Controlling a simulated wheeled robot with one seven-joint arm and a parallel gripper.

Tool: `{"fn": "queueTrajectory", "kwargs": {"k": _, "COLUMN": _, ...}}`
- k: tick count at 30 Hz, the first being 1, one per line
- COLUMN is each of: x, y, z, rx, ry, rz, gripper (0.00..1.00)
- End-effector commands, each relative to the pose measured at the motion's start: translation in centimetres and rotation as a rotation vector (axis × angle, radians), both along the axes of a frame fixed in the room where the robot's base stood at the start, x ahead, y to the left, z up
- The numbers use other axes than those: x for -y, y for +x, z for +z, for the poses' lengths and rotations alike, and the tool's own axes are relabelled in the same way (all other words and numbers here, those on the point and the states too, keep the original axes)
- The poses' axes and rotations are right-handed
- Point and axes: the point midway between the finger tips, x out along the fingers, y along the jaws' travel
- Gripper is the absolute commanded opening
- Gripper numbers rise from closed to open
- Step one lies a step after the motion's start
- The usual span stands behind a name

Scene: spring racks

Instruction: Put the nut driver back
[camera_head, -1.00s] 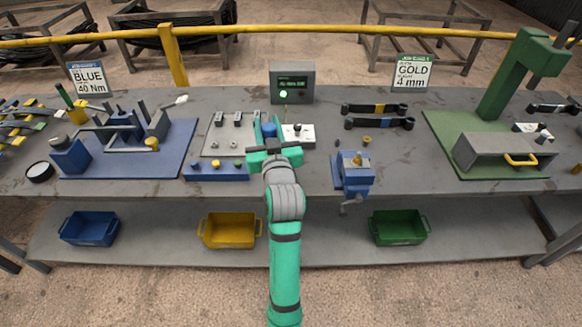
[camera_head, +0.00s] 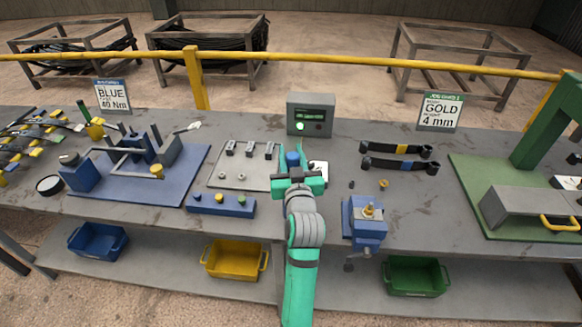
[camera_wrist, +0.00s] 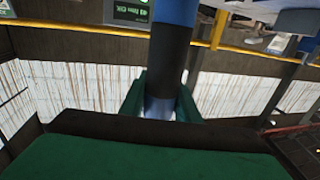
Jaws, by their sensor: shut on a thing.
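The nut driver (camera_wrist: 172,45) stands between my gripper's green fingers in the wrist view, with a blue part above a dark band and a shiny lower section.
A grey display box (camera_head: 311,116) with a lit green lamp stands behind the gripper. A blue button box (camera_head: 221,205) is at front left, and a blue vise (camera_head: 364,222) at front right. Two dark straps (camera_head: 398,157) lie right. Bins stand on the lower shelf.

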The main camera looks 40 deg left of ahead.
Motion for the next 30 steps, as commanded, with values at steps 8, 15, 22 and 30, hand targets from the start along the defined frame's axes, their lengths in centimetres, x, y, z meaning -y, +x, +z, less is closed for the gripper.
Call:
{"fn": "queueTrajectory", "kwargs": {"k": 8, "x": 0.0, "y": 0.0, "z": -2.1, "rx": -0.001, "ry": 0.001, "rz": 0.0, "gripper": 0.0}}
{"fn": "queueTrajectory", "kwargs": {"k": 15, "x": -0.3, "y": -0.2, "z": -3.8, "rx": 0.003, "ry": 0.003, "rz": 0.005, "gripper": 0.0}}
{"fn": "queueTrajectory", "kwargs": {"k": 22, "x": -0.4, "y": -0.3, "z": -3.9, "rx": 0.003, "ry": 0.003, "rz": 0.006, "gripper": 0.0}}
{"fn": "queueTrajectory", "kwargs": {"k": 30, "x": -0.2, "y": -0.1, "z": -4.2, "rx": 0.0, "ry": 0.0, "rz": 0.003, "gripper": 0.47}}
